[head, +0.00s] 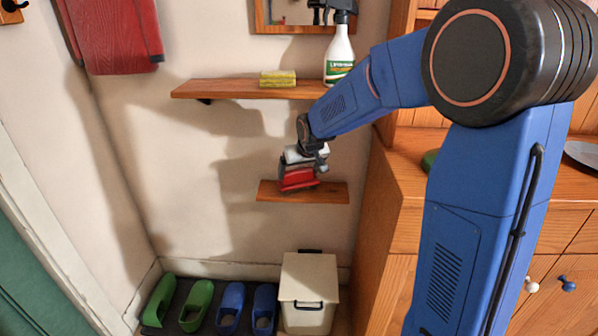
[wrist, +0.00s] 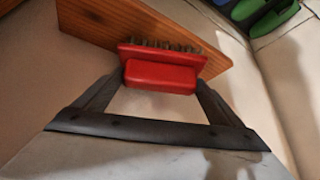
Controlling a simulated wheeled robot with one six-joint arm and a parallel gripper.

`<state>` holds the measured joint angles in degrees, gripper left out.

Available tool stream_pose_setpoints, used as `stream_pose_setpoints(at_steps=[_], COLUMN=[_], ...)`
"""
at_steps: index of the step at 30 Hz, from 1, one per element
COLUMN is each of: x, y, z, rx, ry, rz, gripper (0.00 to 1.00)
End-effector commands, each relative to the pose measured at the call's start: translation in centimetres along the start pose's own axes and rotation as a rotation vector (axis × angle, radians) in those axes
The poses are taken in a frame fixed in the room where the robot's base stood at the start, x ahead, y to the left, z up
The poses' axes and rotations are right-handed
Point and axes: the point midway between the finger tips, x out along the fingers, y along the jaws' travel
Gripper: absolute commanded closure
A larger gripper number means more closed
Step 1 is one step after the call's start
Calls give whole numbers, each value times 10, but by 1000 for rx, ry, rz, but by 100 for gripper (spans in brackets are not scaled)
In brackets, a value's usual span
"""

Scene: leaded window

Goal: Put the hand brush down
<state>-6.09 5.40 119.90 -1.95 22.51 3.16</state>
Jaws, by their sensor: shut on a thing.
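The hand brush (head: 298,178) is red with dark bristles. It is at the small lower wooden shelf (head: 330,192). In the wrist view the brush (wrist: 160,76) is between the two fingers, bristles toward the shelf (wrist: 95,20). I cannot tell whether the bristles touch the shelf. My gripper (head: 303,165) is shut on the brush. It also shows in the wrist view (wrist: 158,92). Part of the brush is hidden by my gripper in the head view.
Above is a longer shelf (head: 235,89) with a yellow sponge (head: 278,78) and a spray bottle (head: 339,55). A wooden cabinet (head: 395,215) stands close on the right. Below are a white bin (head: 308,285) and green and blue slippers (head: 232,305). The lower shelf's right part is bare.

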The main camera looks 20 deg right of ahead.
Motion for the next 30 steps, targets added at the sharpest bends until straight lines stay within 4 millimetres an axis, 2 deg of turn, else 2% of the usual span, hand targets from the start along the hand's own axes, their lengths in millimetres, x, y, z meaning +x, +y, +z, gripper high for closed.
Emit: stream_pose_setpoints(at_steps=[1, 2, 10, 14, 30], x=[1, 0, -1, -9, -98], y=[0, 0, 0, 0, 0], z=[0, 0, 0, -2, -2], rx=[0, 0, 0, 0, 0], ry=[0, 0, 1, 3, 4], rz=[0, 0, 0, 0, 0], gripper=[5, 0, 0, 0, 0])
